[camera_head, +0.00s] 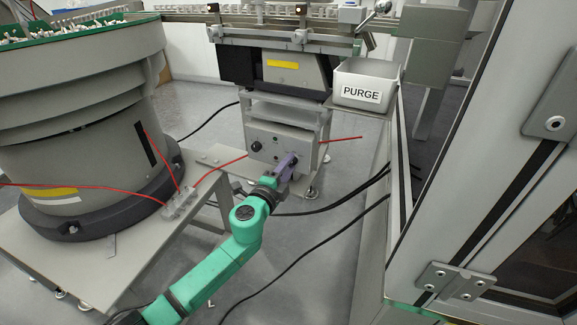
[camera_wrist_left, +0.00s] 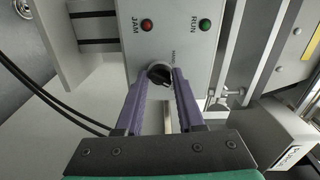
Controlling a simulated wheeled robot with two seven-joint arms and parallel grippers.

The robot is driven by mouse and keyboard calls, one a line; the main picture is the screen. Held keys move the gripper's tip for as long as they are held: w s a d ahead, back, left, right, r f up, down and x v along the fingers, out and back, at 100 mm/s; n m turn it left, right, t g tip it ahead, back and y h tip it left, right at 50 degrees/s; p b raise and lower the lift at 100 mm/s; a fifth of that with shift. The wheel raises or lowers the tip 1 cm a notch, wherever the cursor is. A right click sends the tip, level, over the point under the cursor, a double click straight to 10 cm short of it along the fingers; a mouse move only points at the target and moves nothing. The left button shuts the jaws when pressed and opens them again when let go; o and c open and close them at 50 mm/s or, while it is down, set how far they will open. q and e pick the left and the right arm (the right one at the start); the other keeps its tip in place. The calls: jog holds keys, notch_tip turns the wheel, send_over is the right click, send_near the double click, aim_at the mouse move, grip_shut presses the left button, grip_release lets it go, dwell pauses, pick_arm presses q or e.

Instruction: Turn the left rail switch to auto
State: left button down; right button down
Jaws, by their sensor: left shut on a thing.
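The rail switch is a black knob (camera_wrist_left: 159,75) on a grey control box, which shows in the head view (camera_head: 303,143). In the left wrist view, the box face carries a red JAM lamp (camera_wrist_left: 147,24) and a green RUN lamp (camera_wrist_left: 205,25) above the knob. Small lettering beside the knob is only partly readable. My left gripper (camera_head: 289,160) has purple fingers and reaches the box front. In the wrist view, its fingertips (camera_wrist_left: 161,73) are closed on the knob from both sides. In the head view, the gripper hides the knob. My right gripper is not seen.
A large grey bowl feeder (camera_head: 80,110) stands on a table (camera_head: 110,265) at the left. A white PURGE bin (camera_head: 366,73) sits right of the box. Red and black cables run around the box. A metal-framed enclosure (camera_head: 480,190) fills the right side.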

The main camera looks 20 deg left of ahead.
pick_arm(q)
jog(key=m, duration=0.3)
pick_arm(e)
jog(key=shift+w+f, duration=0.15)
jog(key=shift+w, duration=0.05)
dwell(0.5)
pick_arm(q)
jog(key=c, duration=0.7)
grip_release()
jog(key=shift+o, duration=0.7)
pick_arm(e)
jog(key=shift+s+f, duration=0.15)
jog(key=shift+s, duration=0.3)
